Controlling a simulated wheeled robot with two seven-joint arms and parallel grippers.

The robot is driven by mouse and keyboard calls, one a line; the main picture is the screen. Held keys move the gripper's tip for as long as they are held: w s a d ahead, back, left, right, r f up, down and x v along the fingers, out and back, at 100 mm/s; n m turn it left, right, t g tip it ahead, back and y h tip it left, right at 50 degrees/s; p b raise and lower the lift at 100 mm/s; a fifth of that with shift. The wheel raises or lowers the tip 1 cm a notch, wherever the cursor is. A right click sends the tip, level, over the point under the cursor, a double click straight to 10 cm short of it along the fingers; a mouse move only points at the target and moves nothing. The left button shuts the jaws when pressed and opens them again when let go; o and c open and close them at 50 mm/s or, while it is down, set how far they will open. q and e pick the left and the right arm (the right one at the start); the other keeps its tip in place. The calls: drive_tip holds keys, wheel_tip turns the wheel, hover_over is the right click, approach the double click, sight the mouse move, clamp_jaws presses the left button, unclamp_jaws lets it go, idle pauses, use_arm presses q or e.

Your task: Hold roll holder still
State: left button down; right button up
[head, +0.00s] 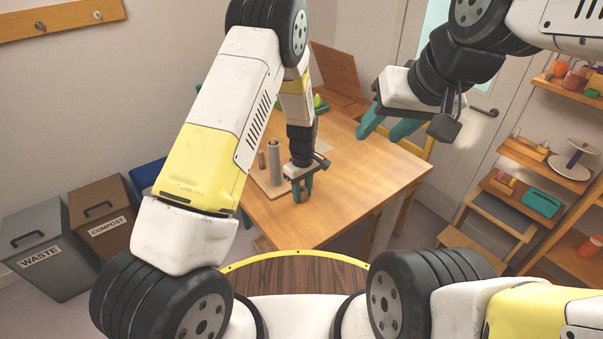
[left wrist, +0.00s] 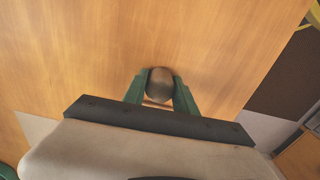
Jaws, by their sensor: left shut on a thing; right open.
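What looks like the roll holder, a flat light base (head: 268,186) with a tall grey cylinder (head: 275,160) and a shorter peg (head: 262,160), stands upright on the wooden table (head: 365,185). My left gripper (head: 303,190) points down at the table just right of it. In the left wrist view, its green fingers (left wrist: 160,92) are shut on a brownish round-ended piece (left wrist: 160,84). I cannot tell whether this piece belongs to the holder; the head view hides it. My right gripper (head: 388,127) is open and empty above the table's far right side.
Grey waste (head: 45,255) and brown compost (head: 103,215) bins stand left of the table. Shelves (head: 520,155) with small items stand at the right. The table's right half is clear.

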use_arm(q)
drive_tip(key=c, duration=1)
unclamp_jaws()
drive_tip(key=shift+f, duration=0.1)
wheel_tip(320, 180, up, 12)
wheel_tip(320, 180, up, 10)
drive_tip(key=m+t+h, duration=0.1)
hover_over(303, 189)
drive_tip(key=s+a, duration=0.2)
drive_tip(key=a, duration=0.2)
drive_tip(key=s+a+r+m+t+h, duration=0.2)
drive_tip(key=s+a+r, duration=0.4)
drive_tip(key=r, duration=0.4)
drive_tip(key=s+a+r+m+t, duration=0.1)
drive_tip(key=s+a+r+m, duration=0.1)
drive_tip(key=s, duration=0.6)
drive_tip(key=s+a+r+m+t, duration=0.2)
drive_tip(key=s+a+r+m, duration=0.1)
drive_tip(key=s, duration=0.6)
wheel_tip(303, 189, up, 2)
drive_tip(key=shift+a+r+y, duration=0.1)
drive_tip(key=shift+a+y, duration=0.3)
drive_tip(key=shift+a, duration=0.05)
